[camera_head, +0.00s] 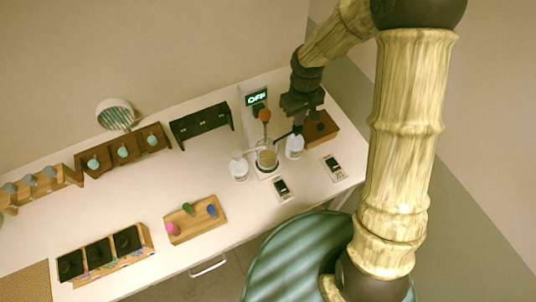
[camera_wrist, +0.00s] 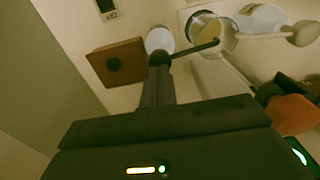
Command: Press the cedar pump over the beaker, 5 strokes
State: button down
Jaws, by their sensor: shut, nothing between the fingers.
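A white bottle with a black pump (camera_head: 294,147) stands right of the glass beaker (camera_head: 267,158). In the wrist view, this bottle (camera_wrist: 159,40) shows behind the pump head, its black spout reaching over the beaker (camera_wrist: 207,32). A second white bottle (camera_head: 239,170), with a pale pump, stands left of the beaker and also shows in the wrist view (camera_wrist: 262,18). My gripper (camera_head: 298,127) is shut and empty, its fingertips (camera_wrist: 159,60) at the black pump head; contact is not clear. The beaker holds some yellowish liquid. I cannot read which bottle is cedar.
A stirrer stand with an orange knob (camera_head: 265,115) and green display (camera_head: 257,97) stands behind the beaker. A brown block (camera_head: 320,129) is at right. Dark label cards (camera_head: 283,188) lie in front.

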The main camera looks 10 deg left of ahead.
jog(key=shift+f, duration=0.15)
dwell(0.4)
jog(key=shift+f+b, duration=0.5)
jog(key=shift+f+b, duration=0.55)
jog(key=shift+f, duration=0.25)
jog(key=shift+r+p, duration=1.1)
jog(key=shift+r, duration=0.35)
